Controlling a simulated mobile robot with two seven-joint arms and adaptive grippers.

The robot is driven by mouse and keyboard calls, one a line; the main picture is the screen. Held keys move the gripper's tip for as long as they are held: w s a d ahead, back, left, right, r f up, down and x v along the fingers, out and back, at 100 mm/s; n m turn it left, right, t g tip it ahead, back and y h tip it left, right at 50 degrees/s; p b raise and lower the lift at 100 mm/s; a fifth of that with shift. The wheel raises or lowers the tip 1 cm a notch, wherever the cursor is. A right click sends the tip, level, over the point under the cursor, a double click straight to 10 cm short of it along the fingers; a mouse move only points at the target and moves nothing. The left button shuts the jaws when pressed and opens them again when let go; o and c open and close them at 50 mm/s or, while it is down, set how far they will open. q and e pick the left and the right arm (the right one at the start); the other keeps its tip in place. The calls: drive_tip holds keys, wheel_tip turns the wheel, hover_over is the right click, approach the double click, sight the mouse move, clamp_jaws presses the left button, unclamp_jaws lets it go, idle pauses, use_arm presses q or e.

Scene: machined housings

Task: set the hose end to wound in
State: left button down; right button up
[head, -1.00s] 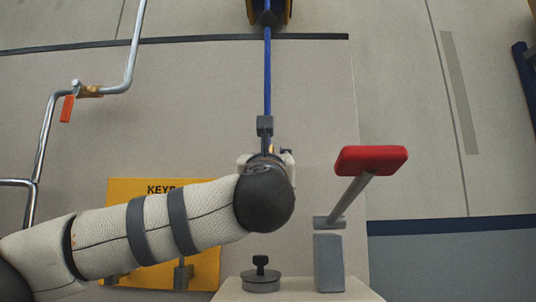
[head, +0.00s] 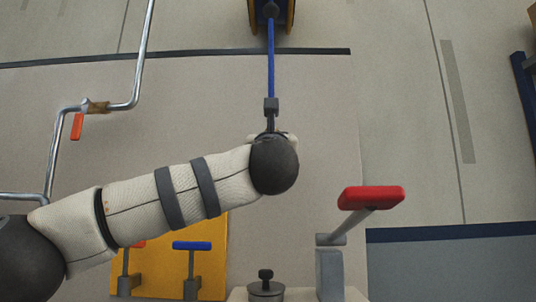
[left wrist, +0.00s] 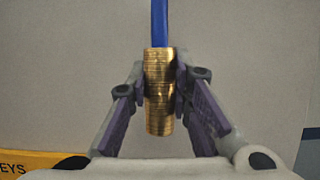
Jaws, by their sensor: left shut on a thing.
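The blue hose (head: 271,65) runs straight down from a reel (head: 290,14) at the top of the head view. A dark grey block (head: 271,105) sits on its lower part. My left gripper (head: 271,138) is at its lower end, mostly hidden behind my dark round wrist in the head view. In the left wrist view my left gripper (left wrist: 160,95) is shut on the brass hose end (left wrist: 159,92), one finger on each side, with the hose (left wrist: 160,22) leaving it upward. My right gripper is not in view.
A pipe with a brass valve and orange handle (head: 77,126) is at the left. A yellow key board (head: 212,262) holds a blue-topped key (head: 192,245). A red-handled lever (head: 371,198) and a dark knob (head: 266,288) are at the lower right and bottom. The panel around the hose is bare.

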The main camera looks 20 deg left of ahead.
use_arm(q)
drive_tip(key=shift+s+a+r, duration=0.1)
drive_tip(key=shift+s+r, duration=0.05)
drive_tip(key=shift+r, duration=0.6)
drive_tip(key=shift+s+r, duration=0.1)
drive_tip(key=shift+r, duration=0.65)
drive_tip(key=c, duration=1.4)
unclamp_jaws()
drive_tip(key=shift+w, duration=0.1)
drive_tip(key=shift+f, duration=0.15)
drive_tip(key=shift+f, duration=0.1)
drive_tip(key=v, duration=1.2)
